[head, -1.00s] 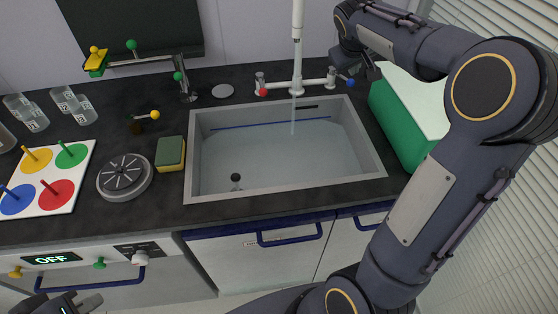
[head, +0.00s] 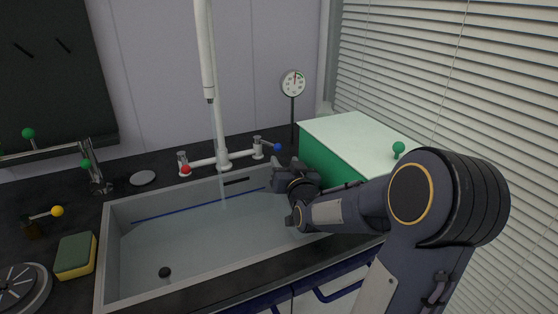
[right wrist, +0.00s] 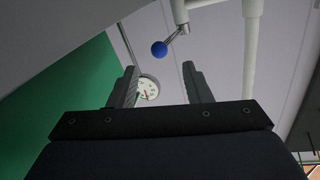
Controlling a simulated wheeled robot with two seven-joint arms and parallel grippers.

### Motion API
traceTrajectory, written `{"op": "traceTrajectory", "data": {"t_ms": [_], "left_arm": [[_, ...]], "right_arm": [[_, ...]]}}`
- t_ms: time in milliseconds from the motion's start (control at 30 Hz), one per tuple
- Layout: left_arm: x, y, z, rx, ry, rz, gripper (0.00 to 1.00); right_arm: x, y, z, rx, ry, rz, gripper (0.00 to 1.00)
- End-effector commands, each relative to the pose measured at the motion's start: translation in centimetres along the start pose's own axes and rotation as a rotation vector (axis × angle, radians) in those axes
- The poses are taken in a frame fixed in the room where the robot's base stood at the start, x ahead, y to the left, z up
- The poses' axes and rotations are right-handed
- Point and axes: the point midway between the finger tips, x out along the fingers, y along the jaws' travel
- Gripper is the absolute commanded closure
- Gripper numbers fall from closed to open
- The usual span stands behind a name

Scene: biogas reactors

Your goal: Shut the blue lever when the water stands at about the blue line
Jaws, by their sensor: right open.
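The blue lever (head: 277,147) is on the right end of the white tap behind the sink (head: 103,270). In the right wrist view its blue ball (right wrist: 159,48) shows ahead of the fingertips, apart from them. Water (head: 200,240) stands in the sink, and a thin stream falls from the spout (head: 209,90). The blue line (head: 175,211) runs along the sink's back wall; the water surface looks a little below it. My right gripper (right wrist: 160,78) is open and empty; in the head view (head: 282,174) it is over the back right of the sink, just below the blue lever. My left gripper is out of view.
A red lever (head: 185,169) is on the tap's left end. A green box with a pale top (head: 360,140) stands right of the sink, close to my right arm. A round gauge (head: 293,84) stands behind. A sponge (head: 75,256) lies left of the sink.

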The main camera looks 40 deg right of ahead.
Motion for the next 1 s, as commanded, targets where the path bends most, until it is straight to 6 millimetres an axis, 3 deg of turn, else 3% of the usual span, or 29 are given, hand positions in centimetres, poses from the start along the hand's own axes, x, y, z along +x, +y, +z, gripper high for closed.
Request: {"op": "traceTrajectory", "data": {"t_ms": [133,533,900,1000], "left_arm": [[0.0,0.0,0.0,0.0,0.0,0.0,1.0],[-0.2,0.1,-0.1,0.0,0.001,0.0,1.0],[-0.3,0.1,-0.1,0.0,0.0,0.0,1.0],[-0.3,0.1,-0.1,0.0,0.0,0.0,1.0]], "right_arm": [[1.1,0.2,-0.2,0.004,0.015,0.007,0.55],[6.9,0.1,-0.2,0.002,0.013,0.004,0.55],[7.7,0.1,-0.3,0.003,0.013,0.004,0.55],[7.7,0.1,-0.3,0.003,0.013,0.003,0.67]]}}
